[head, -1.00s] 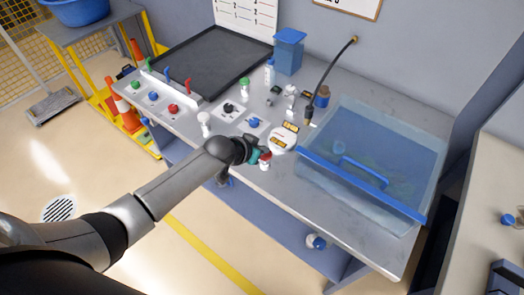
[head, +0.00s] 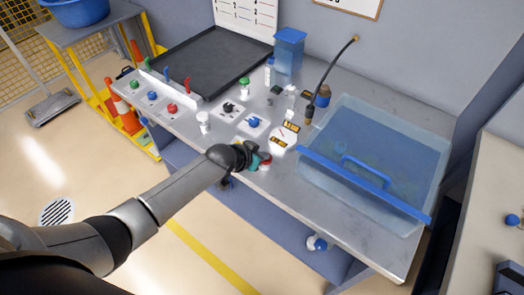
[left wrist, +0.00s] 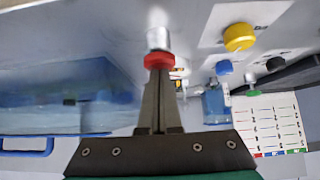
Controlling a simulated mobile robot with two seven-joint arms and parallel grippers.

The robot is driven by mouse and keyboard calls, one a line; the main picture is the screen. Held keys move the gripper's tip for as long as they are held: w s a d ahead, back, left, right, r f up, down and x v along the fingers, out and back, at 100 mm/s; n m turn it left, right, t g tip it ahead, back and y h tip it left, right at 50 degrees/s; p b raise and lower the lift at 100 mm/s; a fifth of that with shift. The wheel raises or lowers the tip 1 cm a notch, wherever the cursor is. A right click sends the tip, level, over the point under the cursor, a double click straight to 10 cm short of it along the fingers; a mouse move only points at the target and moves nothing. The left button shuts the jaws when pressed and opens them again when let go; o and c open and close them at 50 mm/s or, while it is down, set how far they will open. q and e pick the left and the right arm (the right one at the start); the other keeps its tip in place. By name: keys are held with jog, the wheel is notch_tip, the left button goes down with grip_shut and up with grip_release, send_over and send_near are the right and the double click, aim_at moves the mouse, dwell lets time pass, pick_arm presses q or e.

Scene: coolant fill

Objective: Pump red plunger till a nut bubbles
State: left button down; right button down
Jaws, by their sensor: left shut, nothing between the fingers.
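The red plunger (left wrist: 159,60) has a red cap on a pale cylindrical body, which shows blurred in the left wrist view. It also shows in the head view (head: 265,160) at the bench's front edge. My left gripper (left wrist: 158,76) is shut with nothing between its fingers, and its tips are at the red cap. In the head view my left gripper (head: 254,158) partly covers the plunger. A translucent blue tank (head: 425,150) stands to the right; I cannot make out a nut or bubbles in it. My right gripper is not in view.
A round white gauge (head: 283,141) lies just behind the plunger. A blue knob (head: 254,122) and a black knob (head: 228,108) sit on plates nearby. A dark tray (head: 205,60) and a blue-lidded container (head: 289,50) stand farther back. A thin hose post (head: 325,85) rises beside the tank.

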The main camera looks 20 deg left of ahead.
pick_arm(q)
jog(key=shift+s+f, duration=0.2)
jog(key=shift+r+p, duration=0.75)
jog(key=shift+p, duration=0.05)
notch_tip(320, 180, up, 3)
jog(key=p, duration=0.3)
jog(key=shift+w, duration=0.1)
jog(key=p+v, duration=0.1)
jog(key=v, duration=0.8)
jog(key=shift+s+r, duration=0.25)
jog(key=shift+r, duration=0.05)
jog(key=shift+a, duration=0.15)
jog(key=shift+s+a+f+t+h+b, duration=0.4)
jog(key=shift+t+b, duration=0.55)
jog(key=shift+b, duration=2.35)
jog(key=shift+s+a+f+t+h+b, duration=0.1)
jog(key=shift+s+f+t+h+b, duration=0.5)
jog(key=shift+b, duration=2.65)
jog(key=shift+s+a+f+t+h+b, duration=0.15)
jog(key=shift+s+f+t+b, duration=0.4)
jog(key=shift+t+b, duration=1.8)
jog(key=shift+w+g+b, duration=0.1)
jog(key=shift+g+b, duration=0.85)
jog(key=shift+g, duration=0.05)
